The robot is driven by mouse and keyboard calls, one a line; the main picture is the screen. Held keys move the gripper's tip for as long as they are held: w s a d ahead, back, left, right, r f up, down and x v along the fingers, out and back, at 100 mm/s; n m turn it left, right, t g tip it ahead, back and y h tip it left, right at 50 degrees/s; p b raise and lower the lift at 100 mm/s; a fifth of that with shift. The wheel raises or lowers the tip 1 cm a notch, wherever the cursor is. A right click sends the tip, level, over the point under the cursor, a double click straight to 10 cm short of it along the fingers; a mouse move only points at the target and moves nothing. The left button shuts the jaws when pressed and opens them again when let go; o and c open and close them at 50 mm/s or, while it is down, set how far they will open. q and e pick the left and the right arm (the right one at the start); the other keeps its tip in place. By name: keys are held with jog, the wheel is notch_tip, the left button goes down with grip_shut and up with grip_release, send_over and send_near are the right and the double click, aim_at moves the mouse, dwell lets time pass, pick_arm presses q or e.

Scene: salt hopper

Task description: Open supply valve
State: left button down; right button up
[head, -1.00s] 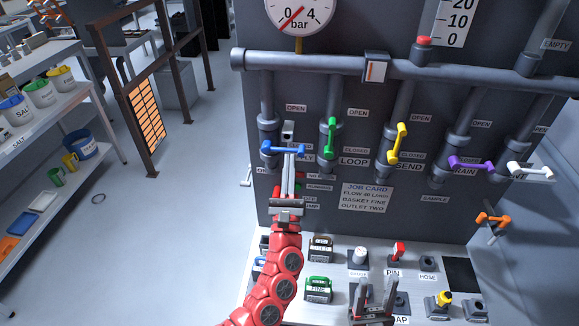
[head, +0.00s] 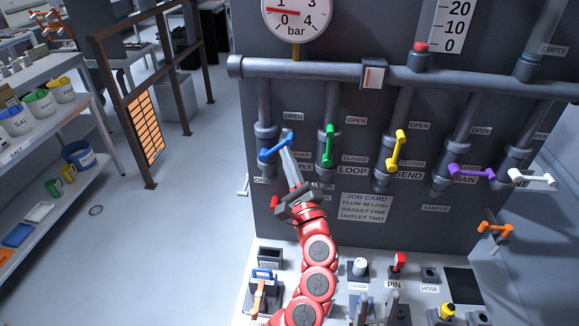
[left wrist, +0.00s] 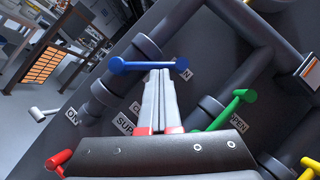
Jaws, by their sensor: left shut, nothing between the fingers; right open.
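The blue supply valve handle (head: 275,149) is on the leftmost vertical pipe of the panel, tilted with its right end higher. It also shows in the left wrist view (left wrist: 148,65), across the fingertips. My left gripper (head: 287,137) is shut and empty, its tips against or very near the handle's right part; exact contact cannot be told. Its fingers also show in the left wrist view (left wrist: 160,75). The supply label is partly hidden behind the fingers in the head view. My right gripper (head: 378,300) is open, low over the bench at the bottom edge.
Green (head: 329,145), yellow (head: 397,150), purple (head: 470,172) and white (head: 531,180) valve handles stand to the right. The pressure gauge (head: 297,14) is above. A job card (head: 366,207) sits below the green and yellow handles. Small parts crowd the bench below.

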pick_arm(q)
jog(key=r+n+g, duration=0.1)
jog(key=n+g+y, duration=0.1)
jog(key=n, duration=0.1)
jog(key=shift+a+r+n, duration=0.3)
jog(key=shift+r, duration=0.05)
jog(key=n, duration=0.1)
jog(key=a+r+n+g, duration=0.1)
jog(key=n, duration=0.1)
jog(key=shift+w+a+r+g+b, duration=0.2)
jog(key=shift+g+b, duration=0.1)
jog(key=shift+b, duration=0.1)
jog(key=shift+a+r+n+g, duration=0.2)
jog(key=shift+a+n+g, duration=0.2)
jog(key=shift+n, duration=0.3)
jog(key=shift+a+r+n+g, duration=0.15)
jog(key=shift+a+n+g, duration=0.2)
jog(key=shift+n, duration=0.35)
jog(key=shift+d, duration=0.1)
jog(key=shift+w, duration=0.1)
